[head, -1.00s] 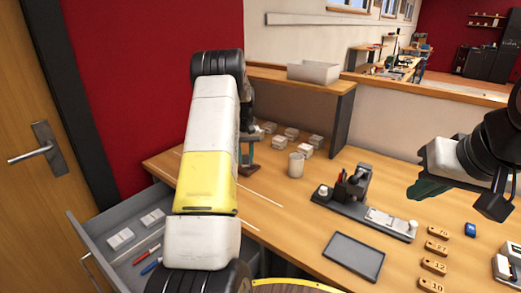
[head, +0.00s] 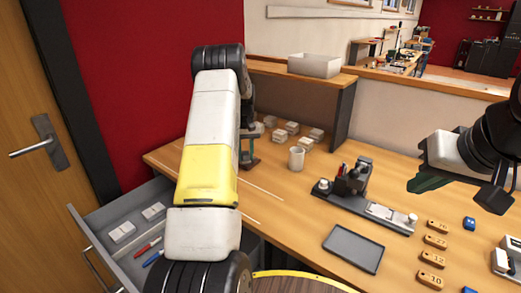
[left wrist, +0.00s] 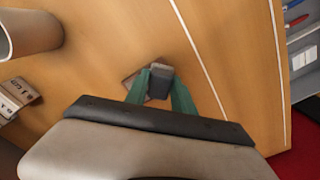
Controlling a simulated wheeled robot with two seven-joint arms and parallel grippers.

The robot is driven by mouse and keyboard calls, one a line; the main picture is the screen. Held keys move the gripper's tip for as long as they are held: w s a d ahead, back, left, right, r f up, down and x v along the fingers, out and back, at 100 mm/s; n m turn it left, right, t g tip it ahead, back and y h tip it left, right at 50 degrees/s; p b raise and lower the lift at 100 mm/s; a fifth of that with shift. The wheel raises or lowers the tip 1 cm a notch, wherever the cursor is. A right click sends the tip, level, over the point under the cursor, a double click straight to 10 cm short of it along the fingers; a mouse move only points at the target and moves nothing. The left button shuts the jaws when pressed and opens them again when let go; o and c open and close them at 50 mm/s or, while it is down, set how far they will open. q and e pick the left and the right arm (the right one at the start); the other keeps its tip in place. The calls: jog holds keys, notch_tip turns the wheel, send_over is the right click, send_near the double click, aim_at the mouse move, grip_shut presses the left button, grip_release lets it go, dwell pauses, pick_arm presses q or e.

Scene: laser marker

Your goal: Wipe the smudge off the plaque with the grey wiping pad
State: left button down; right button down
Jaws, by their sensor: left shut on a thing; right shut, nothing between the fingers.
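My left gripper (left wrist: 158,92) is shut on the grey wiping pad (left wrist: 160,78), a small dark grey block between its green fingers. Behind the pad a small brownish plate, which looks like the plaque (left wrist: 131,82), shows partly on the wooden desk. The pad and fingers hide much of it. I cannot tell whether pad and plate touch, and I cannot make out the smudge. In the head view the left gripper (head: 249,150) is low over the desk, above a reddish-brown piece (head: 249,164). My right gripper (head: 425,183) is shut and empty above the desk at the right.
A pale mug (head: 296,158) and several white blocks (head: 293,128) stand near the left gripper. A black fixture with pens (head: 352,183), a dark tray (head: 353,248) and numbered wooden tags (head: 435,242) lie to the right. An open drawer (head: 109,262) is at the left.

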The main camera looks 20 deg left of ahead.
aim_at(255, 158)
pick_arm(q)
jog(key=shift+f, duration=0.9)
jog(key=shift+w+d+r, duration=0.1)
jog(key=shift+w+d, duration=0.15)
jog(key=shift+w, duration=0.45)
jog(key=shift+w+d, duration=0.2)
jog(key=shift+w, duration=0.5)
jog(key=shift+w+d, duration=0.2)
jog(key=shift+w, duration=0.5)
jog(key=shift+w+d, duration=0.2)
jog(key=shift+w, duration=0.5)
jog(key=shift+s+a, duration=0.3)
jog(key=shift+s, duration=0.65)
jog(key=shift+s+a, duration=0.25)
jog(key=shift+s, duration=0.7)
jog(key=shift+s+a, duration=0.3)
jog(key=shift+s, duration=0.65)
jog(key=shift+w+a+f, duration=0.1)
jog(key=shift+w+a, duration=0.05)
jog(key=shift+a, duration=0.25)
jog(key=shift+w+a+f, duration=0.1)
jog(key=shift+w+a, duration=0.05)
jog(key=shift+a, duration=0.25)
jog(key=shift+w+d, duration=0.3)
jog(key=shift+w, duration=0.65)
jog(key=shift+w+d, duration=0.3)
jog(key=shift+w, duration=0.6)
jog(key=shift+w+d, duration=0.3)
jog(key=shift+w, duration=0.65)
jog(key=shift+s, duration=0.1)
